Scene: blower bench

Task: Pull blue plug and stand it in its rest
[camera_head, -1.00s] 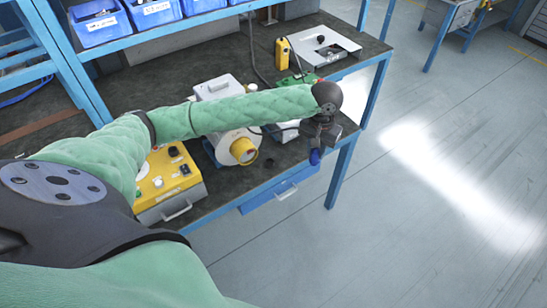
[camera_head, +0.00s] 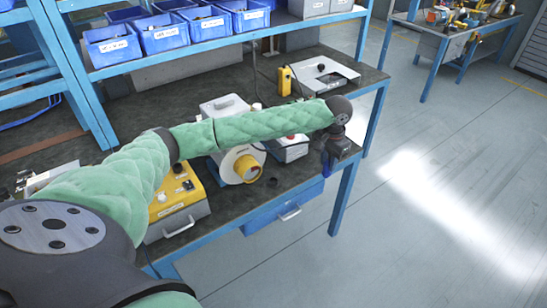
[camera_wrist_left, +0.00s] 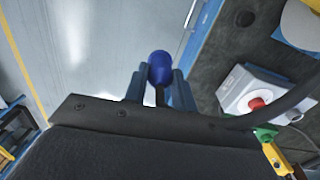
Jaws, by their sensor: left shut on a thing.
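My left gripper (camera_head: 326,158) is shut on the blue plug (camera_head: 325,172), by the front edge of the bench near its right end. In the left wrist view the blue plug (camera_wrist_left: 160,68) sticks out between the two fingers of the left gripper (camera_wrist_left: 158,84). The hand hides the rest of the plug, and I cannot make out a cord on it. A small dark round piece (camera_head: 272,181) lies near the front edge; it also shows in the left wrist view (camera_wrist_left: 245,18). I cannot tell whether it is the rest. My right gripper is not in view.
A white box with a red button (camera_wrist_left: 257,102) is close by the hand. A yellow control box (camera_head: 178,206) stands farther left. Open floor lies beyond the bench's right end.

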